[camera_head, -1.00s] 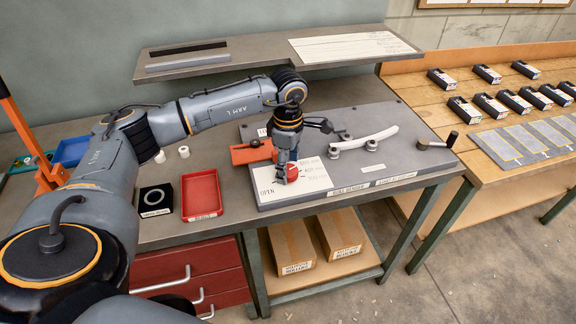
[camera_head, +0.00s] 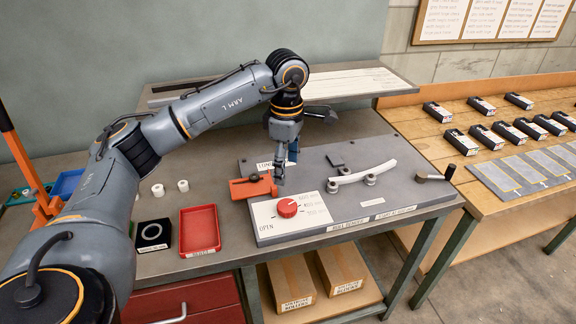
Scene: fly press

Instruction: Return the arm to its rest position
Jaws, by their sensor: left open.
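My left arm (camera_head: 236,100) reaches in from the left over the grey bench. My left gripper (camera_head: 281,178) points down, open and empty, above the machine plate (camera_head: 405,192). It is behind and above the red knob (camera_head: 287,207), apart from it, and close to the orange block (camera_head: 250,190). The red knob sits on a white label marked OPEN and is fully visible. A pale curved bar (camera_head: 364,173) rests on the plate by small rollers. My right gripper is not in view.
A red tray (camera_head: 200,230) and a black box with a ring (camera_head: 153,235) lie left of the plate. A raised shelf (camera_head: 385,82) spans the back. A crank handle (camera_head: 438,175) stands at the plate's right. A wooden bench (camera_head: 450,132) with several black boxes is at right.

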